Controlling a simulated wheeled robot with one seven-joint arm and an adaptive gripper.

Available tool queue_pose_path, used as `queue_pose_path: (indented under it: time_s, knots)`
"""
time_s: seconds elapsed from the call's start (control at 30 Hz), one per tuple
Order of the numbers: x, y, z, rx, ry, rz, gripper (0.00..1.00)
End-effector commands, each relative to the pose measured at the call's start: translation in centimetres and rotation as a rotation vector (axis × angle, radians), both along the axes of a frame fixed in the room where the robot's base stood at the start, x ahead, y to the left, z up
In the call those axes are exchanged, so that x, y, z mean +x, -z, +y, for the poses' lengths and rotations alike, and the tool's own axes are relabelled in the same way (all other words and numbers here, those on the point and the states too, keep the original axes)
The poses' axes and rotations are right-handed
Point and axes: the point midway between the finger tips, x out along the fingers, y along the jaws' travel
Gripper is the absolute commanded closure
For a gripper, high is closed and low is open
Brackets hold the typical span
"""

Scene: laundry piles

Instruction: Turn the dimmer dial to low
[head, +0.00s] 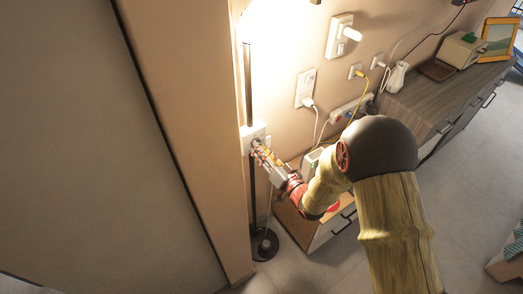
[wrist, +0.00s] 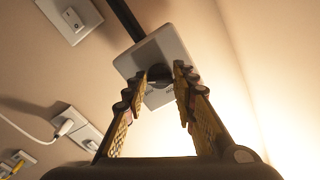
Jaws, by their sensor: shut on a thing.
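A lit floor lamp with a black pole (head: 248,85) and round base (head: 264,245) stands close to the plate. Wall sockets with plugs (head: 306,88) are to the right. A low cabinet (head: 325,232) lies below my arm, and a long dresser (head: 425,105) is at the right.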

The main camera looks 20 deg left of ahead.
Motion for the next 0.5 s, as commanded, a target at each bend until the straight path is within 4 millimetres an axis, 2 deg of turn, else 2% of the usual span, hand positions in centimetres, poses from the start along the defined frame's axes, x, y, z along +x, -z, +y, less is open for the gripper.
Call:
queue_pose_path:
  time_s: [0.27,0.5]
  knots:
    - [0.09,0.22,-0.05,-0.064,0.0,-0.076,0.98]
    - [0.14,0.33,-0.1,-0.188,0.001,-0.223,0.98]
